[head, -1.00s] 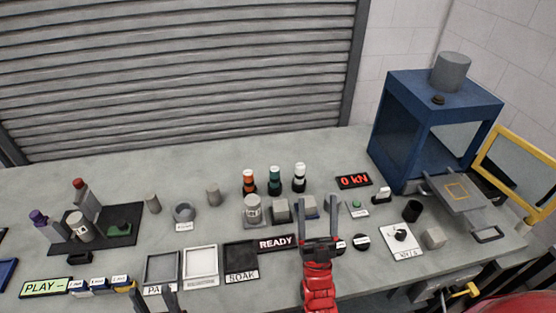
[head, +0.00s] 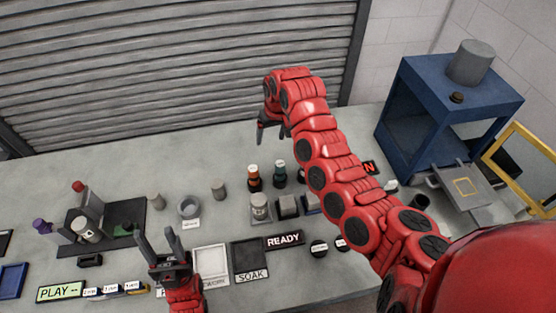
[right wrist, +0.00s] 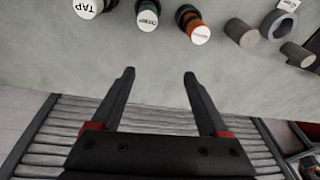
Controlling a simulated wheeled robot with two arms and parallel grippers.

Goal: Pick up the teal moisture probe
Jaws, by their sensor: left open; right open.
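The teal moisture probe (head: 279,173) stands upright on the table near the back, in a row beside an orange probe (head: 254,178). In the right wrist view the teal probe (right wrist: 148,15) shows at the top edge with its pale labelled cap, between the orange one (right wrist: 191,22) and one capped "TAP" (right wrist: 87,7). My right gripper (head: 272,134) is open and empty above and behind the row. In the right wrist view its fingertips (right wrist: 159,73) are apart, with the teal probe beyond them. My left gripper (head: 157,236) is open and empty at the front left.
Grey cylinders (head: 218,189) and a ring (head: 189,207) stand left of the probes. A blue press frame (head: 391,115) is at the right. My right arm covers part of the table. The shutter (head: 150,70) rises behind.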

